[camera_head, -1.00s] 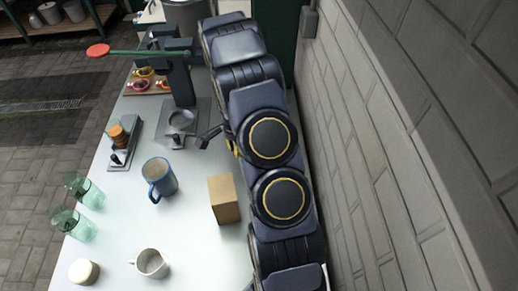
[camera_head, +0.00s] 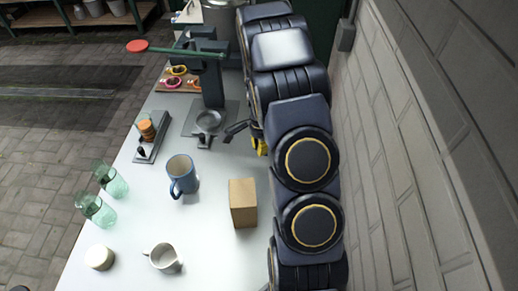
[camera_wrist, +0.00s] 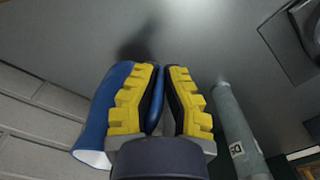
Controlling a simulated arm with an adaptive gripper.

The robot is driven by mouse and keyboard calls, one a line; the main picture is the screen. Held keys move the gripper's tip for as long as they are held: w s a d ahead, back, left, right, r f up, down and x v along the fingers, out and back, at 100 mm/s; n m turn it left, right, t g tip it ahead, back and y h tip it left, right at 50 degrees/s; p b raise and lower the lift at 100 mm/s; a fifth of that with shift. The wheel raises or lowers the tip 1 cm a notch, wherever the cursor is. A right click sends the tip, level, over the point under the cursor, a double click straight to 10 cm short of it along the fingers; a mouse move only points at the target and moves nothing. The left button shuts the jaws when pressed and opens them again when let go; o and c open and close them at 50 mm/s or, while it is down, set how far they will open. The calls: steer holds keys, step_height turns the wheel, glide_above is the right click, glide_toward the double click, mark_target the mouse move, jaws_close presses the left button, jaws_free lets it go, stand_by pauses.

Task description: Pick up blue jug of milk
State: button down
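In the wrist view a deep blue jug (camera_wrist: 102,112) with a pale opening lies alongside the left finger of my gripper (camera_wrist: 160,98). The yellow-backed fingers are close together, with a narrow blue part, seemingly the jug's handle, between them. In the head view a bit of yellow on my gripper (camera_head: 261,146) shows beside my arm; the arm hides the rest and whatever it holds. A blue-grey mug (camera_head: 183,177) with a handle stands apart on the white table (camera_head: 205,235). I cannot see any milk.
A tan box (camera_head: 243,203), white cup (camera_head: 165,258), white jar (camera_head: 100,257) and green glasses (camera_head: 96,208) stand on the table. A dark press with a green lever (camera_head: 205,80) stands at the back. A brick wall (camera_head: 415,160) runs close on the right. A grey-green tube (camera_wrist: 237,130) lies right of the fingers.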

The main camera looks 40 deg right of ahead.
steer(key=s+a+r, duration=0.7)
steer(key=s+r, duration=0.1)
steer(key=s, duration=0.2)
steer(key=shift+s+r, duration=0.35)
steer(key=shift+s, duration=0.05)
stand_by(0.5)
